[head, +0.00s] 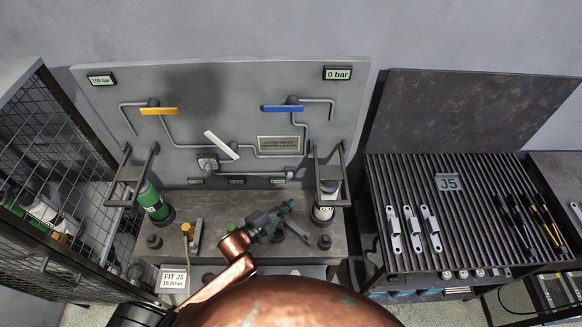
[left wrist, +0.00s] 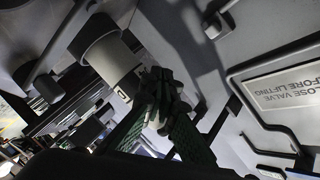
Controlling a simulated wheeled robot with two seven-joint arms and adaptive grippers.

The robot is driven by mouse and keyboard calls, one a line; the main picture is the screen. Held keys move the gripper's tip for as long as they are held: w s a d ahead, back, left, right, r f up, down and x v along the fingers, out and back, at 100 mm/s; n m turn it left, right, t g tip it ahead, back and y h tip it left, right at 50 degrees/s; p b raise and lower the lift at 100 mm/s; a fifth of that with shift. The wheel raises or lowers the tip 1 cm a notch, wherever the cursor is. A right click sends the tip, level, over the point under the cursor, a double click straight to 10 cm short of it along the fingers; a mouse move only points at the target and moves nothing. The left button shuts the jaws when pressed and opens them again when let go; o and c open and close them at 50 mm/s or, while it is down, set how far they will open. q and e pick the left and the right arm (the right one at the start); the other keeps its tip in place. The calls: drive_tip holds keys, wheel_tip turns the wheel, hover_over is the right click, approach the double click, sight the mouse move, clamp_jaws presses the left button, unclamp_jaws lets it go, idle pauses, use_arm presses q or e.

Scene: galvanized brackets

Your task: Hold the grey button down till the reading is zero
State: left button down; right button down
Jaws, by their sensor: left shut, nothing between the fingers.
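My left gripper (head: 289,206) is shut and empty, above the bench in front of the wall panel, its tip toward the white cylinder. In the left wrist view its dark fingers (left wrist: 161,88) meet near the middle of the picture. I cannot pick out the grey button for certain in either view; my gripper or arm may hide it. The right display (head: 338,73) on the panel reads 0 bar. The left display (head: 102,80) seems to read 150 bar. My right gripper is not in view.
A white cylinder (head: 323,213) and a green cylinder (head: 153,203) stand in grey brackets. The panel (head: 230,100) carries pipes, a yellow lever (head: 158,111), a blue lever (head: 283,108) and a white lever (head: 221,145). A mesh cage (head: 45,120) stands left, a ribbed rack (head: 460,220) right.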

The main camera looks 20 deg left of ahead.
sight(290, 175)
use_arm(q)
drive_tip(key=w+a+b, duration=0.2)
drive_tip(key=w+b, duration=0.1)
drive_tip(key=w, duration=0.5)
drive_tip(key=shift+w+a, duration=0.15)
drive_tip(key=shift+a, duration=0.15)
idle(0.3)
idle(1.3)
drive_tip(key=shift+w+a+r, duration=0.1)
drive_tip(key=shift+w, duration=0.1)
drive_tip(key=shift+w, duration=0.25)
drive_tip(key=shift+w+a, duration=0.2)
drive_tip(key=shift+w, duration=0.25)
idle(1.6)
drive_tip(key=shift+s+d+p, duration=0.3)
drive_tip(key=shift+s+p, duration=0.35)
drive_tip(key=shift+s, duration=0.25)
